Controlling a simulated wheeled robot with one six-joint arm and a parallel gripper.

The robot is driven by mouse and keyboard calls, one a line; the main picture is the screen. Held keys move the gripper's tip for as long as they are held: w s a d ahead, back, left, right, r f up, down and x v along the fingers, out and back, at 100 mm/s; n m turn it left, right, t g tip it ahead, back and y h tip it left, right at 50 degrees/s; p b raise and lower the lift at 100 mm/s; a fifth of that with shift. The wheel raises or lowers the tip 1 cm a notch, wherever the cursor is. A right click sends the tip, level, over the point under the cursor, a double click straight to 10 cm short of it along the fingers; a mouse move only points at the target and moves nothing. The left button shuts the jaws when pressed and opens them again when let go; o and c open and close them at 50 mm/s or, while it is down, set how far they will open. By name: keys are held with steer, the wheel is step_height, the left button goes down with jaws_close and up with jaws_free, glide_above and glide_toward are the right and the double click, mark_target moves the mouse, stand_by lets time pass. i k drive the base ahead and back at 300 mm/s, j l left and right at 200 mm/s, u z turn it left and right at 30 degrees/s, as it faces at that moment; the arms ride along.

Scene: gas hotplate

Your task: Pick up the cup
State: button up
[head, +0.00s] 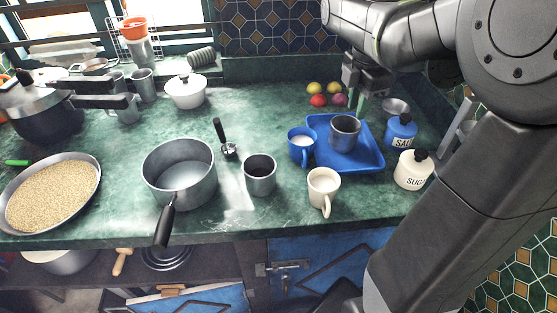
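Several cups stand on the green counter and tray, and the task line does not say which one is meant. A cream mug (322,187) stands near the counter's front edge, its handle toward me. A grey metal cup (260,176) stands to its left. A blue mug (300,147) with pale contents stands at the tray's left edge. Another grey metal cup (344,134) is on the blue tray (362,158). My gripper (361,104) is above and behind the tray, pointing down, apart from the cups. Its fingers are small and partly hidden, so their opening is unclear.
A saucepan (180,174) with its handle toward the front and a pan of grains (52,195) are left. A salt jar (401,131) and sugar jar (413,170) stand right of the tray. Small fruits (318,100) lie behind it. The counter's back middle is clear.

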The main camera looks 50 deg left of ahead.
mark_target(302, 140)
steer(key=k+j+u, duration=0.1)
steer(key=k+u, duration=0.2)
steer(key=k+j+u, duration=0.25)
steer(key=i+l+u, duration=0.1)
steer(key=u, duration=0.35)
steer(key=i+l+u, duration=0.1)
steer(key=u, duration=0.35)
steer(key=i+l+u, duration=0.1)
steer(key=l+u, duration=0.2)
steer(key=u, duration=0.15)
steer(key=l+u, duration=0.2)
steer(key=u, duration=0.25)
